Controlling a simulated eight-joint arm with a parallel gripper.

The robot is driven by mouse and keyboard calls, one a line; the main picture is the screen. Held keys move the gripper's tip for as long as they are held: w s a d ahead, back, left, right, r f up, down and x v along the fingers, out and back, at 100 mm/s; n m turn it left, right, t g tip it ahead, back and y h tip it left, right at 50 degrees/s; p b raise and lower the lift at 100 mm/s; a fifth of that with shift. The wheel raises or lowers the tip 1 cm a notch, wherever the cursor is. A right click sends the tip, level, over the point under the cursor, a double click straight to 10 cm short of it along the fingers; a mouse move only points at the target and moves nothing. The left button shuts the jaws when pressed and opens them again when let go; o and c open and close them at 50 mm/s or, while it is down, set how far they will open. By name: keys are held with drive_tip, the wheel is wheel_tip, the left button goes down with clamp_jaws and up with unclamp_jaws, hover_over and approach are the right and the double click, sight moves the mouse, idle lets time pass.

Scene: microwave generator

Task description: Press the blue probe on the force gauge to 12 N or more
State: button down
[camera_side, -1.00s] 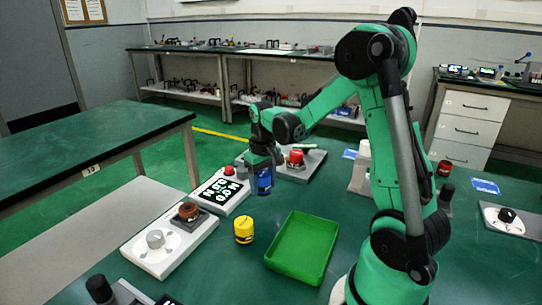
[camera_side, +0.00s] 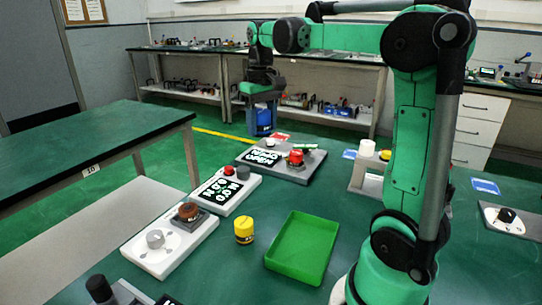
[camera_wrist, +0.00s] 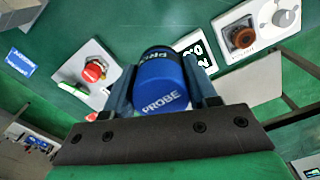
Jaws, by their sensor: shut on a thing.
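The blue probe (camera_side: 262,120) is in my gripper (camera_side: 262,98), held upright high above the far left part of the green table. In the wrist view the probe (camera_wrist: 161,88), lettered PROBE, sits between the two fingers of my gripper (camera_wrist: 160,78). Nothing touches its lower end in the side view. A grey device (camera_side: 310,172) with a lit display and a red knob stands below and right of it. A white device (camera_side: 243,190) with another lit display stands nearer. I cannot tell which one is the force gauge.
A white box (camera_side: 150,258) with a dial and brown knob stands at the left. A yellow cylinder (camera_side: 244,231) stands beside the empty green tray (camera_side: 306,280). A grey stand (camera_side: 358,180) is right of the middle. The air around the probe is clear.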

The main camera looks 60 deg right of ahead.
drive_tip(key=c, duration=0.8)
unclamp_jaws()
clamp_jaws()
drive_tip(key=w+d+f, duration=0.2)
drive_tip(key=w+d, duration=0.1)
drive_tip(key=w, duration=0.2)
hover_over(243, 169)
wheel_tip(243, 169, down, 6)
drive_tip(key=shift+d+f, duration=0.1)
drive_tip(key=shift+f, duration=2.85)
